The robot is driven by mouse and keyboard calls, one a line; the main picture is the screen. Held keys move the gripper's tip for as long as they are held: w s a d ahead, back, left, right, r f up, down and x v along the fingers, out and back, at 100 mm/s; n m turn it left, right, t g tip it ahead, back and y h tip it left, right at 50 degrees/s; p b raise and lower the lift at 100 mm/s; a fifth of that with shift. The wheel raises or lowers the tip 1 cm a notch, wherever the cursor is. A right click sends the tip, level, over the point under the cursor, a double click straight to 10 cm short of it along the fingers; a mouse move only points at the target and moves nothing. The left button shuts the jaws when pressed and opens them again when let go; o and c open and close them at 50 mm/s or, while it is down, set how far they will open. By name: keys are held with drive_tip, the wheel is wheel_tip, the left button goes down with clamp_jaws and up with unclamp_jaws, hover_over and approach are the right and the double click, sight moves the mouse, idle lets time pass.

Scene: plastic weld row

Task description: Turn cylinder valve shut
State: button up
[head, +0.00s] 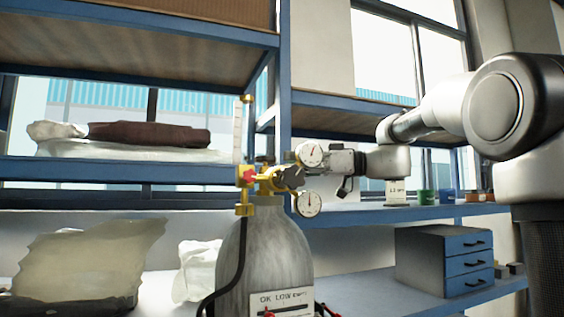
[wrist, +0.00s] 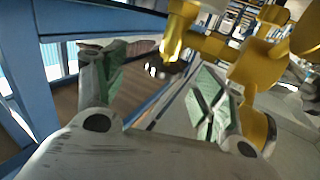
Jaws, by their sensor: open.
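The grey gas cylinder (head: 263,262) stands upright at the centre of the head view. Its brass valve and regulator (head: 266,184) sit on top, with two round gauges (head: 311,154), a red knob (head: 247,175) and a dark knob (head: 289,177). My gripper (head: 338,162) reaches in from the right beside the gauges; its fingertips are hard to make out there. In the wrist view my gripper (wrist: 150,75) is open, its green-padded fingers apart, with a small dark part (wrist: 158,68) beyond them. Brass fittings (wrist: 251,70) are close to the right finger. I cannot tell whether they touch.
Blue-framed shelving (head: 284,85) stands close behind the cylinder. A grey drawer unit (head: 430,262) is on the lower shelf at right. Plastic bags (head: 85,262) lie at lower left. A black hose (head: 236,265) runs down the cylinder's left side.

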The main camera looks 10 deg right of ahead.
sight(265, 162)
drive_tip(key=w+f+m+g, duration=0.1)
drive_tip(key=w+m+g, duration=0.1)
drive_tip(key=w+m, duration=0.45)
drive_tip(key=s+a+m+g, duration=0.1)
drive_tip(key=s+a+m, duration=0.1)
drive_tip(key=m, duration=0.6)
drive_tip(key=s+a+r+m+g, duration=0.1)
drive_tip(key=a+m+g, duration=0.1)
drive_tip(key=m, duration=0.6)
drive_tip(key=s+a+m+g, duration=0.2)
drive_tip(key=a+m, duration=0.1)
drive_tip(key=m, duration=0.5)
drive_tip(key=shift+s+r+m, duration=0.35)
